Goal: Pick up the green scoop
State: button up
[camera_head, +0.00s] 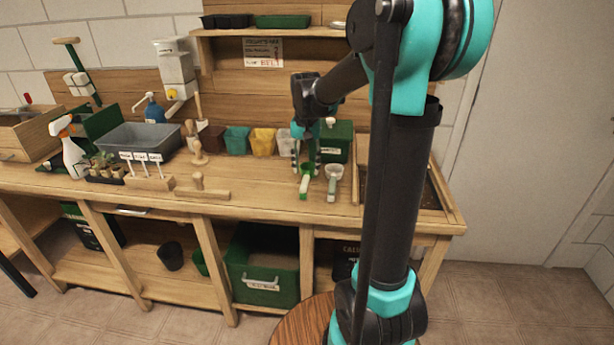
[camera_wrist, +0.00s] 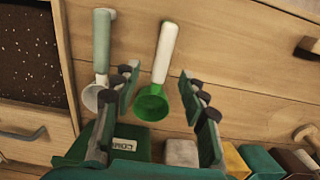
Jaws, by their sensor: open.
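The green scoop (camera_wrist: 152,104) lies on the wooden bench with its pale handle toward the top of the wrist view. It also shows in the head view (camera_head: 305,182), at the bench's right part near the front edge. My gripper (camera_wrist: 160,85) is open, with its fingers on either side of the green scoop's bowl. It also shows in the head view (camera_head: 306,170), pointing down at the scoop. No contact between fingers and scoop is visible. A grey-white scoop (camera_wrist: 101,60) lies to the left in the wrist view, close to the left finger; it also shows in the head view (camera_head: 333,180).
A green box (camera_head: 337,140) and small coloured pots (camera_head: 262,142) stand behind the scoops. A soil tray (camera_wrist: 32,55) with a wooden rim is beyond the grey-white scoop. A wooden tool (camera_head: 202,190) lies left on the bench, with clear wood between.

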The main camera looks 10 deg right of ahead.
aim_at(306, 178)
jog(key=shift+f, duration=0.7)
jog(key=f, duration=0.2)
jog(key=w+f, duration=0.1)
jog(key=f, duration=0.1)
jog(key=shift+s+f, duration=0.15)
jog(key=shift+f, duration=0.5)
grip_shut()
